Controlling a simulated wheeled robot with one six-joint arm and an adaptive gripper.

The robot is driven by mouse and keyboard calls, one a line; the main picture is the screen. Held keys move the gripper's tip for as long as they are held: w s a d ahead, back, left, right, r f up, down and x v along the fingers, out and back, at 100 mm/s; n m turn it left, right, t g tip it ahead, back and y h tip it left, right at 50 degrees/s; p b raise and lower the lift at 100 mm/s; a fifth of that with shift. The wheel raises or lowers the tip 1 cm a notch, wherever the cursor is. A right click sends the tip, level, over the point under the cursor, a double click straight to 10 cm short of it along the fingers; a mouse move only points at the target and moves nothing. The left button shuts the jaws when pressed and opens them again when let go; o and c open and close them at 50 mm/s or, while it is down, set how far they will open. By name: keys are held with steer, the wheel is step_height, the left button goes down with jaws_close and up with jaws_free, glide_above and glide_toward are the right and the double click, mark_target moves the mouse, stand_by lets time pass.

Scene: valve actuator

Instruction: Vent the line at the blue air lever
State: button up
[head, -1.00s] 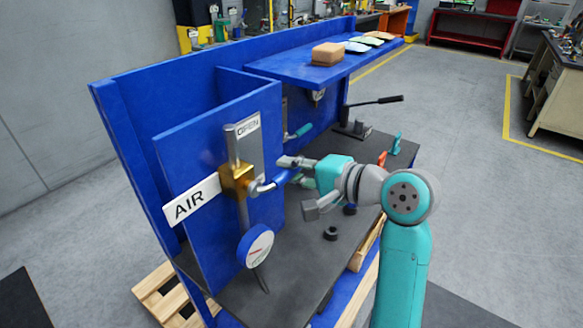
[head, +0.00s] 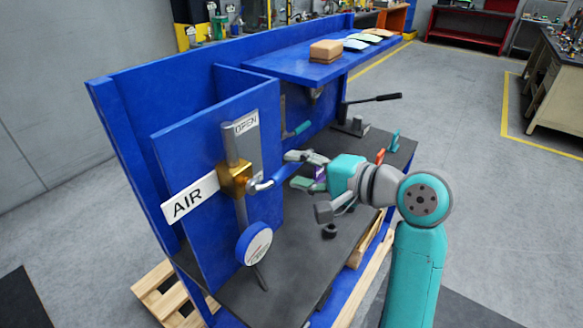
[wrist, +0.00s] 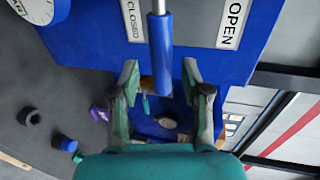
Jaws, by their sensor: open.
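The blue air lever (head: 280,176) sticks out from the brass valve body (head: 236,178) on the blue upright panel, beside the white AIR plate (head: 190,199). My gripper (head: 296,171) is open at the lever's outer end. In the wrist view, the lever (wrist: 161,55) comes down from the top and its end lies between my open fingers (wrist: 160,80), with a gap on each side. I see no finger touching it. The OPEN plate (head: 246,122) is above the valve; the wrist view shows OPEN (wrist: 233,22) and CLOSED (wrist: 135,20) labels.
A round gauge (head: 258,245) hangs below the valve. A teal lever (head: 298,129) and a black-handled lever (head: 375,98) stand farther back. A small black ring (head: 329,231) lies on the dark bench top (head: 290,272). A shelf above carries a brown block (head: 326,50).

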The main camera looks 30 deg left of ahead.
steer(key=w+v, duration=0.1)
steer(key=v, duration=0.8)
steer(key=shift+s+d, duration=0.2)
steer(key=shift+s, duration=0.3)
